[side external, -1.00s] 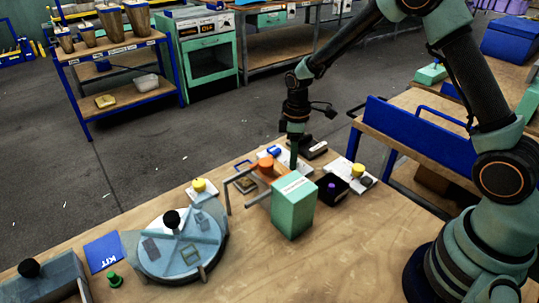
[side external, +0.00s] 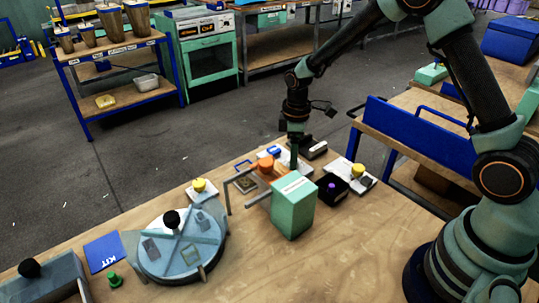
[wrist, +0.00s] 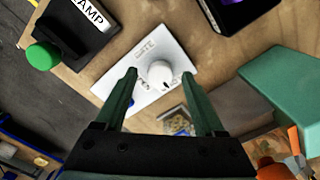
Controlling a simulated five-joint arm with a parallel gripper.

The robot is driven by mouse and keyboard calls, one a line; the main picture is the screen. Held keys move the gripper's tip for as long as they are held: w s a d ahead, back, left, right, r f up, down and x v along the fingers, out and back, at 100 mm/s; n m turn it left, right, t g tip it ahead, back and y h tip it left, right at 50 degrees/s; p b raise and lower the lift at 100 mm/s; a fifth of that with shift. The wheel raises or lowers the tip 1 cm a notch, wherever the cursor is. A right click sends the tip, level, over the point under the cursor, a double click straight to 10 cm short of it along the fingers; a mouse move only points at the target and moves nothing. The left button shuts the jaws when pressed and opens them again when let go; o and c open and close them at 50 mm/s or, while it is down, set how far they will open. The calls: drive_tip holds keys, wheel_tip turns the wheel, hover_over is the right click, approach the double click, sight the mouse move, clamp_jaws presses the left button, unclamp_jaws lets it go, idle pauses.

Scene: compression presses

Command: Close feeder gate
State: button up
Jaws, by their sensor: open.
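A white plate (wrist: 125,78) with a round white knob (wrist: 159,72) lies on the table in the wrist view. Its blurred lettering seems to read GATE. My gripper (wrist: 164,78) is open and empty, with one finger on each side of the knob in the picture. I cannot tell whether the fingers touch the knob. In the side external view my gripper (side external: 294,158) points down behind the teal box (side external: 293,207), over the plate (side external: 284,152). The knob is hard to make out there.
An orange-topped fixture (side external: 265,165) with grey rails stands left of the teal box. A black box with a purple top (side external: 331,189) and a yellow-knobbed plate (side external: 357,172) are at right. A round blue-grey turntable (side external: 165,262) is at left. The front table middle is clear.

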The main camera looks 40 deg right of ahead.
wheel_tip(320, 180, up, 12)
idle(0.5)
drive_tip(key=s+r+m+t, duration=0.2)
drive_tip(key=s+r+m, duration=0.2)
drive_tip(key=s, duration=0.4)
drive_tip(key=s+r+m+t, duration=0.3)
drive_tip(key=s+r+m, duration=0.2)
drive_tip(key=s, duration=0.3)
drive_tip(key=shift+r+t, duration=0.25)
drive_tip(key=shift+t, duration=0.05)
